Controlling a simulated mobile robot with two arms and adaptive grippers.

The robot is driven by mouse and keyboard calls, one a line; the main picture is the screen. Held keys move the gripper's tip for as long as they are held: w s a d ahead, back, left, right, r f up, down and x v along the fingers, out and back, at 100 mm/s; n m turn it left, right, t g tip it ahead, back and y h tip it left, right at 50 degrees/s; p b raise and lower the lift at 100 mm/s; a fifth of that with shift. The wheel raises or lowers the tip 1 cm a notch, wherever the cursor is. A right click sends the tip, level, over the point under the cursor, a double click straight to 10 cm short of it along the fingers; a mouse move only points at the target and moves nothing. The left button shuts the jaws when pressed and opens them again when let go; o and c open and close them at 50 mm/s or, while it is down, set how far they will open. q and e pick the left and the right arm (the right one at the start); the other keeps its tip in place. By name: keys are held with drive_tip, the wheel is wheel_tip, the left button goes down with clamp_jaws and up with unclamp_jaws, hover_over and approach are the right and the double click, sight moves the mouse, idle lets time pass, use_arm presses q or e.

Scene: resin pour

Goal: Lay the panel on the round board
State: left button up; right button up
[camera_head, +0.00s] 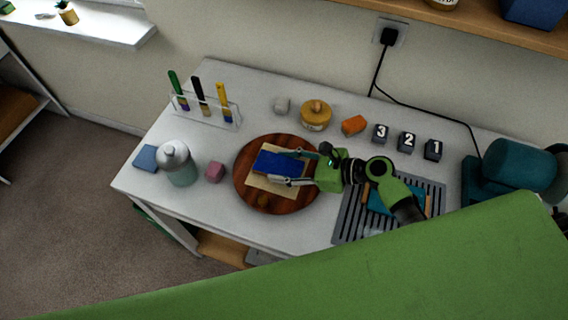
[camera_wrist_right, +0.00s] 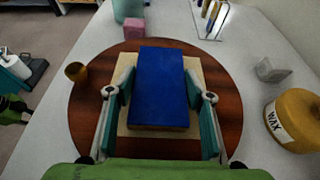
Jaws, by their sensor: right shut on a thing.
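The blue panel (camera_head: 279,163) is a flat, thick rectangle, also in the right wrist view (camera_wrist_right: 162,85). It sits over a larger beige sheet (camera_head: 270,186) on the round brown board (camera_head: 245,190). I cannot tell whether panel and sheet touch. My right gripper (camera_head: 288,167) comes in from the right. In the right wrist view its fingers (camera_wrist_right: 160,90) are shut on the panel's two long sides. Green and teal parts at that view's left edge look like my left gripper (camera_wrist_right: 18,72), cut off; its jaws are unclear.
A small amber cup (camera_wrist_right: 76,72) stands on the board's near side. Around it are a pink cube (camera_head: 214,172), a bottle (camera_head: 180,168), a wax jar (camera_head: 316,115), an orange block (camera_head: 353,125) and a slotted grey tray (camera_head: 345,228). A pen rack (camera_head: 205,112) stands behind.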

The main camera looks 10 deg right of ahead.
drive_tip(key=shift+f, duration=0.1)
drive_tip(key=o, duration=1.2)
drive_tip(key=shift+c, duration=0.2)
drive_tip(key=shift+r, duration=0.2)
drive_tip(key=b+v, duration=0.1)
drive_tip(key=v, duration=0.4)
drive_tip(key=b+v, duration=0.1)
drive_tip(key=v, duration=0.4)
drive_tip(key=shift+s+d+f, duration=0.1)
drive_tip(key=shift+s+d, duration=0.15)
drive_tip(key=shift+s+d+r, duration=0.35)
drive_tip(key=shift+d+r, duration=0.05)
drive_tip(key=shift+d, duration=0.1)
